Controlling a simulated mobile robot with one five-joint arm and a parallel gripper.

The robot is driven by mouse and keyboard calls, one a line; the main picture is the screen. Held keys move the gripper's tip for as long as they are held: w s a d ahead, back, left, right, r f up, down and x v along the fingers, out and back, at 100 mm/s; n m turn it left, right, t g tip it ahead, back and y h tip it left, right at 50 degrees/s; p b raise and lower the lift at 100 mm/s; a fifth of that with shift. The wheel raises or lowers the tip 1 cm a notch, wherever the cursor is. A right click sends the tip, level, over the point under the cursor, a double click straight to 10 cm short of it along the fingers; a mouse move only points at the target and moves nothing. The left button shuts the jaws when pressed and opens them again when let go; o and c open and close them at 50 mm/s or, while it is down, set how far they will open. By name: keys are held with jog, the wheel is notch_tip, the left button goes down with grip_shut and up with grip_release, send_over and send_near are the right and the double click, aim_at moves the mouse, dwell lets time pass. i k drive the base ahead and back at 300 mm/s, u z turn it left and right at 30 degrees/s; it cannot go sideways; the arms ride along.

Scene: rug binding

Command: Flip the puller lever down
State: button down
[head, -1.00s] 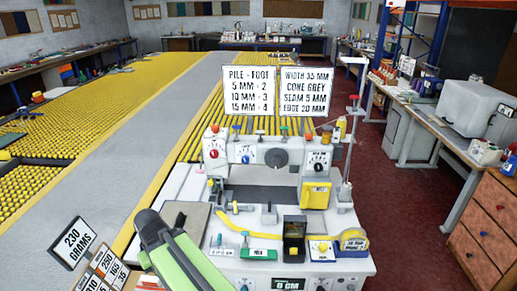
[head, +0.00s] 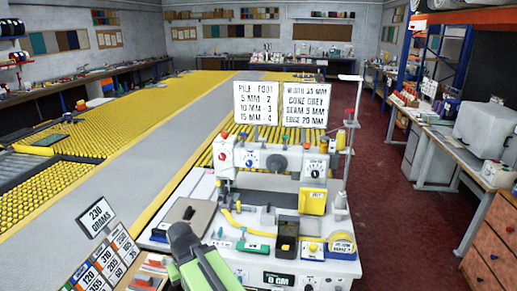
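The white binding machine (head: 230,180) stands ahead, with dials on its upright head and small controls on its bed. A small dark upright lever (head: 267,216) stands at the middle of the bed. I cannot tell for certain whether it is the puller lever, as no label naming it is readable. My gripper (head: 181,233) is at the end of my green and dark grey arm, at the front left of the machine, left of the lever and apart from it. Its fingers cannot be made out, so I cannot see whether it is open.
A yellow strip (head: 247,229) curves over the bed, left of a dark open box (head: 287,228) and a yellow roll (head: 342,244). A thin post (head: 351,150) rises at the right. Number cards (head: 103,262) stand at lower left. Red floor (head: 410,235) is open at right.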

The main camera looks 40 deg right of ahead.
aim_at(263, 140)
jog(key=u, duration=0.35)
jog(key=i, duration=1)
